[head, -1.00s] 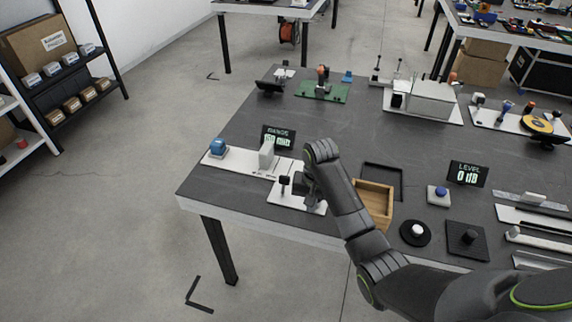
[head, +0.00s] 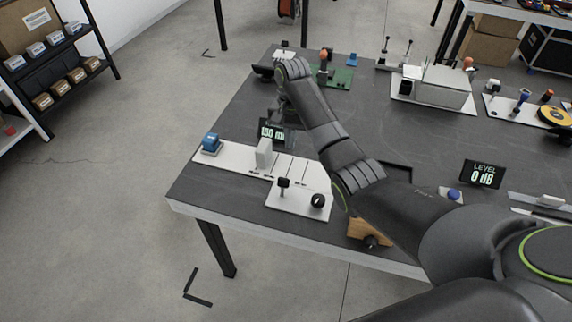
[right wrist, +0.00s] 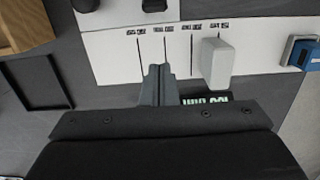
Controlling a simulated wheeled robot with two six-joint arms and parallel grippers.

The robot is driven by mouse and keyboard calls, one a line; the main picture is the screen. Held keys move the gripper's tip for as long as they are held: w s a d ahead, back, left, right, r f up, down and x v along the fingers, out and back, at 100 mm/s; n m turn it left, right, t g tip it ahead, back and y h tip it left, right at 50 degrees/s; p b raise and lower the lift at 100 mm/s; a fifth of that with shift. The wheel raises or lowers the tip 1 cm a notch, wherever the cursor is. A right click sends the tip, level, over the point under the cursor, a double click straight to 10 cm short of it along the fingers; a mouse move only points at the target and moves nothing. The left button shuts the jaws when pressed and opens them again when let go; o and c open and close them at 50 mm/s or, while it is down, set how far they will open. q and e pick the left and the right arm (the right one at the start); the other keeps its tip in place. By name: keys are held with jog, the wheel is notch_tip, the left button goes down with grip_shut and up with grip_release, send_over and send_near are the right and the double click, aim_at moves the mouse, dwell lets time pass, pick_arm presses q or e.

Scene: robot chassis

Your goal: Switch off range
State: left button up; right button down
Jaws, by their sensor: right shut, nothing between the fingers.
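The RANGE display (head: 271,131) stands behind a long white plate (head: 228,155); its top and right side are partly hidden by my right arm in the head view. A white upright slider block (head: 264,152) stands on the plate, which has several dark lines with small labels. In the right wrist view the slider block (right wrist: 215,62) is right of my fingers, and the lit display (right wrist: 207,98) lies partly behind my gripper body. My left gripper is out of view.
A blue part (head: 211,143) sits at the plate's left end. In front is a white plate with a black lever (head: 284,187) and a black knob (head: 317,200). A wooden box (head: 368,230) is partly under my arm. A green board (head: 337,77) lies farther back.

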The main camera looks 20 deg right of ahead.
aim_at(284, 182)
jog(key=f, duration=0.9)
jog(key=shift+s+a, duration=0.2)
jog(key=shift+s, duration=0.1)
jog(key=s+p, duration=0.1)
jog(key=s+a+p, duration=0.1)
jog(key=p, duration=0.1)
jog(key=shift+s+a+r, duration=0.2)
jog(key=shift+a+r, duration=0.1)
jog(key=shift+s+a, duration=0.25)
jog(key=shift+s, duration=0.1)
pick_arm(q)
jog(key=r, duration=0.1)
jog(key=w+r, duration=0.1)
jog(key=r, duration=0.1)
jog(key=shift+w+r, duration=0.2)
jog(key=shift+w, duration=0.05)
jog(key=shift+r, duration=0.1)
pick_arm(e)
jog(key=shift+d+r, duration=0.1)
jog(key=shift+d, duration=0.05)
